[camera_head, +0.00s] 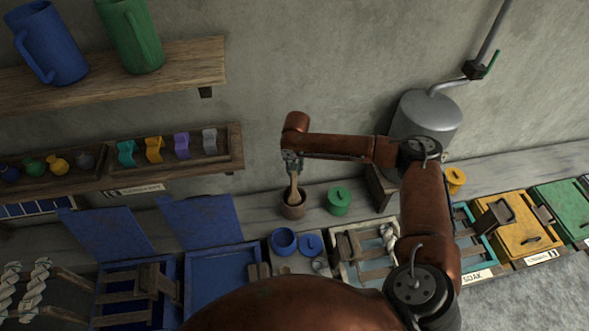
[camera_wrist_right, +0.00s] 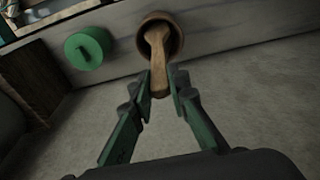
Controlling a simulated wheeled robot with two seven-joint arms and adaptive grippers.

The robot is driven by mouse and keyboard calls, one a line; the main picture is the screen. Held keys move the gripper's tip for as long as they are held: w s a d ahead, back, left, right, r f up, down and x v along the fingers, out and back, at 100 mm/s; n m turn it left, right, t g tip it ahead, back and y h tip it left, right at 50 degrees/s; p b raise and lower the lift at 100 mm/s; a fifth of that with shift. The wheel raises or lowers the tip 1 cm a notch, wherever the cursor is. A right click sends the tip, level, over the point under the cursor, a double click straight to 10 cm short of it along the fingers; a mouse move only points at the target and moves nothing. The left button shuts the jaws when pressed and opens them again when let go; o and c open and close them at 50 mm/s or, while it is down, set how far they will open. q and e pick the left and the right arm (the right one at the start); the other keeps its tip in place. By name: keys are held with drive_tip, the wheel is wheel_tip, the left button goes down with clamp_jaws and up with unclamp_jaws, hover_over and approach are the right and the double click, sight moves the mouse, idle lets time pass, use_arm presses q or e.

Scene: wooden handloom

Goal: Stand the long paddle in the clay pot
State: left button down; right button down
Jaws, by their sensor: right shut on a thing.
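The long paddle (camera_head: 294,190) is pale wood and hangs from my right gripper (camera_head: 292,160), with its lower end at the mouth of the brown clay pot (camera_head: 292,210). In the right wrist view my right gripper (camera_wrist_right: 161,88) is shut on the top of the paddle (camera_wrist_right: 158,60). There the paddle's far end lies inside the rim of the clay pot (camera_wrist_right: 174,38). Whether it touches the pot's bottom is hidden. The pot stands on the ledge against the wall. My left gripper is not in view.
A green lidded pot (camera_head: 339,201) stands just right of the clay pot, and it also shows in the right wrist view (camera_wrist_right: 85,49). A blue pot (camera_head: 284,242) is in front. A grey tank (camera_head: 424,120) stands behind my arm. A shelf (camera_head: 180,160) is at left.

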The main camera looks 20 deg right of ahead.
drive_tip(key=c, duration=1.8)
unclamp_jaws()
drive_tip(key=shift+o, duration=0.2)
wheel_tip(320, 180, up, 12)
drive_tip(key=s, duration=0.1)
drive_tip(key=shift+s+a, duration=0.2)
drive_tip(key=shift+s+f, duration=0.1)
